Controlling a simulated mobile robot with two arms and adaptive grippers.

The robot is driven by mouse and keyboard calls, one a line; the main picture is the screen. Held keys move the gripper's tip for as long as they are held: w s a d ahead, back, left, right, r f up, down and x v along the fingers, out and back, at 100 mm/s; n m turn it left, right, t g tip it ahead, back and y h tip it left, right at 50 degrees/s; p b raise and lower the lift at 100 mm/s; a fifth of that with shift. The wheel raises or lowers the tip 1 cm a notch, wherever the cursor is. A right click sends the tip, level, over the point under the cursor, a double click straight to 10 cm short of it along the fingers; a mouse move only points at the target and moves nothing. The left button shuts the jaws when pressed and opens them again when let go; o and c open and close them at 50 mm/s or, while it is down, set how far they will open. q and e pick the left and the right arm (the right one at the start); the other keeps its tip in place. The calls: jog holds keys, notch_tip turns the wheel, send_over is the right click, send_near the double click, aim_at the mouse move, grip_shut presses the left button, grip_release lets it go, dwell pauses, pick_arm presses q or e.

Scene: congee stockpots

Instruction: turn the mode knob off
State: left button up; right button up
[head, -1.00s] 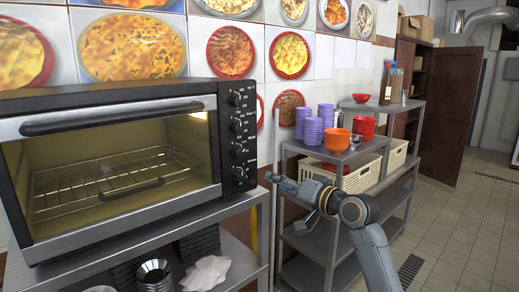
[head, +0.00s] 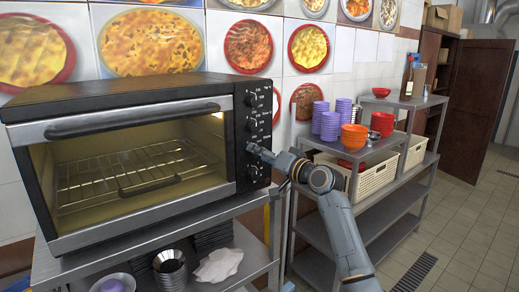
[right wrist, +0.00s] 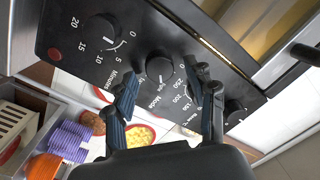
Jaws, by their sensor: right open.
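The black and steel oven (head: 130,150) stands at the left in the head view, with a column of black knobs on its control panel (head: 254,110). In the right wrist view the mode knob (right wrist: 158,66) is round and black, with "Mode" printed beside it. My right gripper (head: 258,153) is at the lower part of the panel. In the right wrist view the gripper (right wrist: 162,92) is open, its two dark ribbed fingers apart with the mode knob between and beyond them. I cannot tell whether they touch it. My left gripper is not in view.
The minutes timer knob (right wrist: 102,30) is left of the mode knob; another knob (right wrist: 235,106) is to the right. The oven handle (head: 130,122) runs along the door top. A metal shelf (head: 372,152) with bowls, cups and baskets (head: 372,180) stands right of the oven.

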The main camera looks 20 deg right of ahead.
jog(key=shift+w+a, duration=0.2)
jog(key=shift+w, duration=0.3)
jog(key=c, duration=1.1)
jog(key=shift+s+a+r+n+h+b, duration=0.1)
jog(key=shift+n+h+b, duration=0.2)
jog(key=shift+n+b, duration=3.45)
jog(key=shift+c, duration=0.2)
jog(key=shift+n+p, duration=1.1)
jog(key=shift+n, duration=0.15)
